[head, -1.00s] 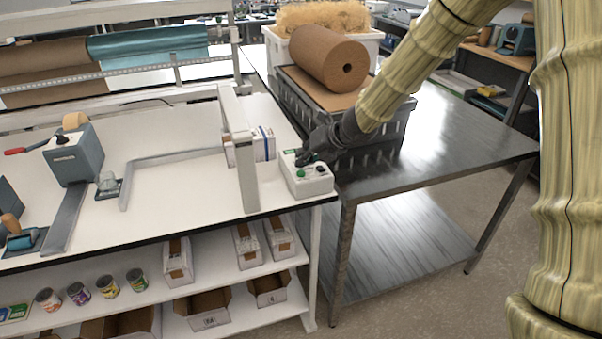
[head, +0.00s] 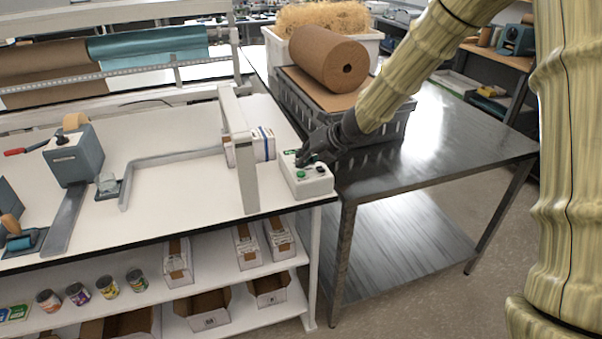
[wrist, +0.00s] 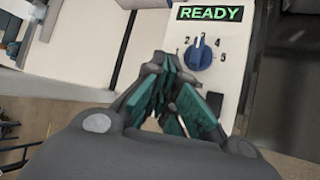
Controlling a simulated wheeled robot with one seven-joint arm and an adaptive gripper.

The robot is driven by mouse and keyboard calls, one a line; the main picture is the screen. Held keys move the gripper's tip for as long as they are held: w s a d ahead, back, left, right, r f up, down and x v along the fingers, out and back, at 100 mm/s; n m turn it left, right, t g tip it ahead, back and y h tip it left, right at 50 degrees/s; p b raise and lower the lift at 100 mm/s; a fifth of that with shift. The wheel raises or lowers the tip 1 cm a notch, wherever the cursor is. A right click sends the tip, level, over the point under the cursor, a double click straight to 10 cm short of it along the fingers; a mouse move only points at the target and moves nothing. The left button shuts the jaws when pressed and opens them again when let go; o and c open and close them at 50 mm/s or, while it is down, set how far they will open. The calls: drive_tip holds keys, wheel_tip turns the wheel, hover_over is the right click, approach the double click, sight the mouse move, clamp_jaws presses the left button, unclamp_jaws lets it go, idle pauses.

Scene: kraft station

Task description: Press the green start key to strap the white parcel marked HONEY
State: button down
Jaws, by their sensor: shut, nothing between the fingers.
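The control box (head: 312,187) is white and sits at the right front corner of the white bench. Its round green key (head: 301,174) shows in the head view, just in front of my fingertips; I cannot make it out in the wrist view. My gripper (head: 302,161) is shut and empty, low over the box; whether it touches the box is unclear. In the wrist view the shut fingers (wrist: 167,75) lie beside a blue dial (wrist: 198,55) and a lit READY display (wrist: 210,13). The white parcel (head: 262,146) with a blue band sits at the strapping arch; its marking is unreadable.
The grey strapping arch (head: 246,165) stands left of the box. A steel table (head: 440,150) to the right holds a grey crate (head: 395,127) and a brown paper roll (head: 327,57), close to my arm. A tape dispenser (head: 75,158) stands at the left.

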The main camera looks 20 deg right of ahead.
sight(303, 171)
drive_tip(key=shift+f, duration=0.15)
drive_tip(key=shift+f+b, duration=0.3)
drive_tip(key=shift+b, duration=0.15)
drive_tip(key=shift+f+b, duration=0.45)
idle(0.7)
drive_tip(key=shift+r, duration=0.2)
drive_tip(key=shift+r+p, duration=0.7)
drive_tip(key=shift+r, duration=0.05)
drive_tip(key=shift+r+p, duration=2.05)
drive_tip(key=shift+r, duration=0.45)
drive_tip(key=shift+f, duration=0.1)
